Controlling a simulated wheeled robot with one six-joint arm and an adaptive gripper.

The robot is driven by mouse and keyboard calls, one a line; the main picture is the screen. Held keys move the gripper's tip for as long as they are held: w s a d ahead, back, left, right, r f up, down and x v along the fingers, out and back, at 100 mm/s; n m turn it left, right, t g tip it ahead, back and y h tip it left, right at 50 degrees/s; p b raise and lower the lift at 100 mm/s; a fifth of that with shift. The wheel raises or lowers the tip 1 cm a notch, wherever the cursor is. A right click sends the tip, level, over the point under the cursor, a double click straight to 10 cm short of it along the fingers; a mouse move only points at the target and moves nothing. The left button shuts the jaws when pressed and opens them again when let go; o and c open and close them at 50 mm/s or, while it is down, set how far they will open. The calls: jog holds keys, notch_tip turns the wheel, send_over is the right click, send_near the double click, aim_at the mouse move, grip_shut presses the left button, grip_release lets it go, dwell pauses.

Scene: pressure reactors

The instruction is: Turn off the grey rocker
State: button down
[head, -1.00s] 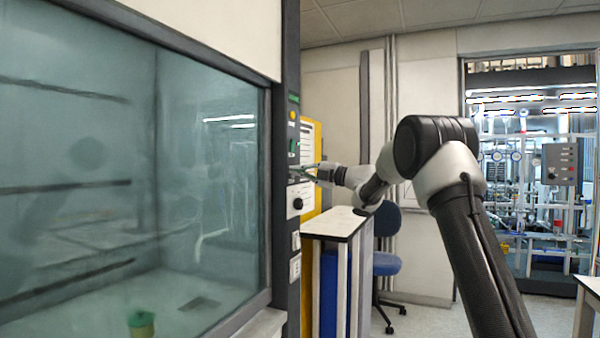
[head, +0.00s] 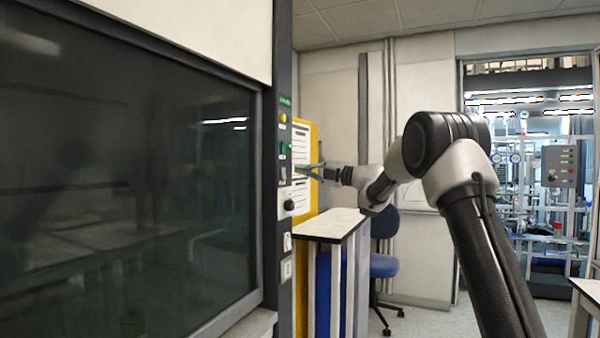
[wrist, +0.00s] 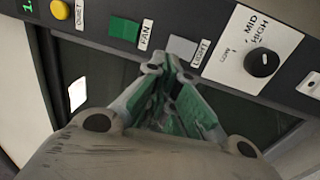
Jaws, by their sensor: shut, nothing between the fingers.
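The grey rocker (wrist: 183,48) sits on the dark control strip, beside a label reading LIGHT, in the wrist view. In the head view it is a small pale patch (head: 283,173) on the fume hood's post. My gripper (wrist: 166,64) is shut and empty, with its tips just below and left of the rocker in the wrist view. Whether the tips touch it I cannot tell. In the head view my gripper (head: 308,171) is close to the post, right of the rocker. The fume hood window (head: 130,170) is dark inside.
A green rocker (wrist: 124,28) labelled FAN and a yellow button (wrist: 61,9) are left of the grey rocker. A black MID/HIGH knob (wrist: 262,62) is right of it. A white-topped bench (head: 325,226) stands below my arm, with a blue chair (head: 383,264) behind it.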

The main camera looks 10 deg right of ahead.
jog(key=r+v, duration=0.2)
jog(key=v, duration=0.5)
jog(key=shift+s+d, duration=0.25)
jog(key=shift+d, duration=0.15)
jog(key=shift+f, duration=0.1)
